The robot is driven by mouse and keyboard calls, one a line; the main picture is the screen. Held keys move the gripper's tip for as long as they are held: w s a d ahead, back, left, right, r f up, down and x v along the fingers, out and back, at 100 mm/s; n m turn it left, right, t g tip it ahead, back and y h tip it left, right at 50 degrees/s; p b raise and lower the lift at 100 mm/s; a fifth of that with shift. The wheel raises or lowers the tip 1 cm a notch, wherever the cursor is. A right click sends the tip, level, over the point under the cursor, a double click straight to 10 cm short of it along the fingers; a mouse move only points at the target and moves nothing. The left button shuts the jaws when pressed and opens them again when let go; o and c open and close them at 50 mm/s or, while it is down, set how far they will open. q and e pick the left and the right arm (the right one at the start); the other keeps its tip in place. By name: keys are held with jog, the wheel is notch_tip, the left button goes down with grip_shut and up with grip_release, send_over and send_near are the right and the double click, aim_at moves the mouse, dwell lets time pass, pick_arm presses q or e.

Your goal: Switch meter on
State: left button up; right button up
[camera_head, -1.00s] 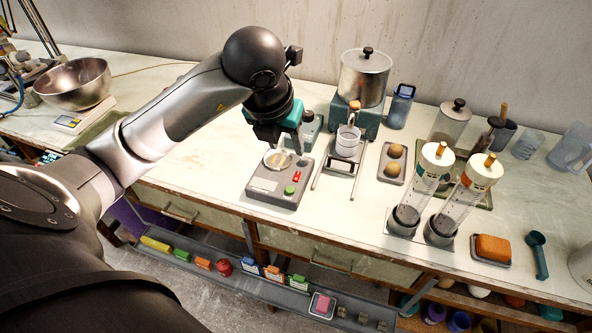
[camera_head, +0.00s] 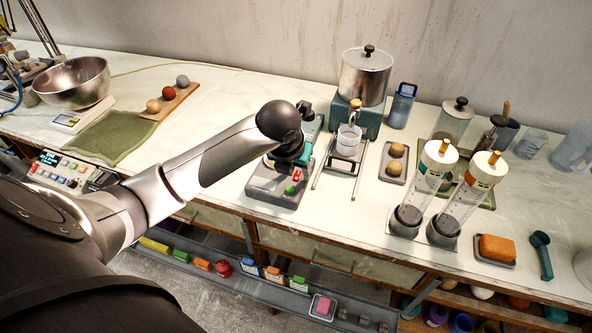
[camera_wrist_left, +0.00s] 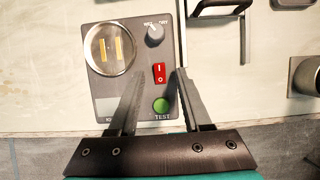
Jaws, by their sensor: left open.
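The meter (camera_head: 279,196) is a grey box on the bench near its front edge, partly hidden behind my left arm in the head view. In the left wrist view the meter (camera_wrist_left: 117,75) shows a round dish with two yellow strips, a knob, a red rocker switch (camera_wrist_left: 159,73) marked I and O, and a green TEST button (camera_wrist_left: 161,105). My left gripper (camera_wrist_left: 158,72) is open and empty. Its fingers reach over the meter, with the red switch between the tips. I cannot tell whether they touch the meter. The switch's position is unclear. My right gripper is not in view.
A metal pot (camera_head: 365,78) on a teal stand and a small cup on a rack (camera_head: 347,142) stand just right of the meter. Two clear cylinders (camera_head: 425,185) stand further right. A green mat (camera_head: 112,137) and a steel bowl (camera_head: 73,83) lie left.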

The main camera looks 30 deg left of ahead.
pick_arm(q)
jog(key=shift+f, duration=0.1)
grip_shut()
dwell(0.4)
